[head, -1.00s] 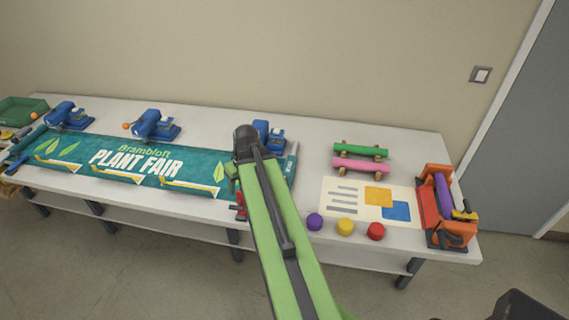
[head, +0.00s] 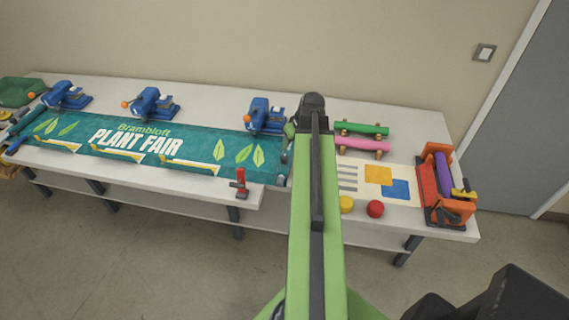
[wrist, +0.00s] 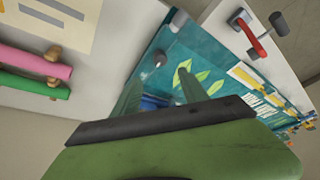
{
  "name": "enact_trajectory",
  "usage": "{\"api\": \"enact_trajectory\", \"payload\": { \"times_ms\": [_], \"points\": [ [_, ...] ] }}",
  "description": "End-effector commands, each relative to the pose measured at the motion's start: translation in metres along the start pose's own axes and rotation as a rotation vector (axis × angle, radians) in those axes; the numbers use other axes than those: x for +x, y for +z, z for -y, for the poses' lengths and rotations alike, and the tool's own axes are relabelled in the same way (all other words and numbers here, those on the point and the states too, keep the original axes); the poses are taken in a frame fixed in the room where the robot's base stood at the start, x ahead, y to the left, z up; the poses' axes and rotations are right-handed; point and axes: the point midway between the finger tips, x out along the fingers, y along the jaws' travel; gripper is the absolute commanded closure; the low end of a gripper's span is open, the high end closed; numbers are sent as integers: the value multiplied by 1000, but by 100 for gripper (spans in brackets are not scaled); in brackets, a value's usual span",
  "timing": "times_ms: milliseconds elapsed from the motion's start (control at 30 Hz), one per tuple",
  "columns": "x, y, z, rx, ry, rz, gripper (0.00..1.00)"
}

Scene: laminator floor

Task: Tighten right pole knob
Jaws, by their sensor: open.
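The teal Plant Fair banner (head: 190,152) lies on the white table. Its right end, with the grey pole, is mostly hidden behind my arm in the head view. In the wrist view a grey pole end (wrist: 179,19) sticks out at the banner's edge, and a small round grey knob-like part (wrist: 160,59) shows near it. My gripper (wrist: 158,85) is open and empty, its two green fingers apart, pointing towards the banner's right end. The grey part appears just beyond and between the fingertips; I cannot tell whether they touch. In the head view my arm hides most of the gripper.
A red clamp (head: 241,184) grips the table's front edge. Blue tools (head: 265,117) stand along the banner's back edge. Green (head: 365,129) and pink (head: 362,146) rolls, yellow (head: 346,205) and red (head: 375,208) pucks, and an orange roller machine (head: 447,190) sit to the right.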

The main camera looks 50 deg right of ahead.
Motion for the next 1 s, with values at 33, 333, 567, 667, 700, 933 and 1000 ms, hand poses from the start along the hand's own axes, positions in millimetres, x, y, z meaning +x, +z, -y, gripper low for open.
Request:
{"api": "enact_trajectory", "payload": {
  "times_ms": [33,333,567,667,700,933,1000],
  "points": [
    [23,3,-1,-1,0,0,49],
    [88,3,-1,0,0,0,49],
    [121,1,0,0,0,0,49],
    [122,0,0,0,0,0,49],
    [122,0,0,0,0,0,49],
    [120,0,0,1,0,0,58],
    [120,0,0,1,0,0,67]
  ]
}}
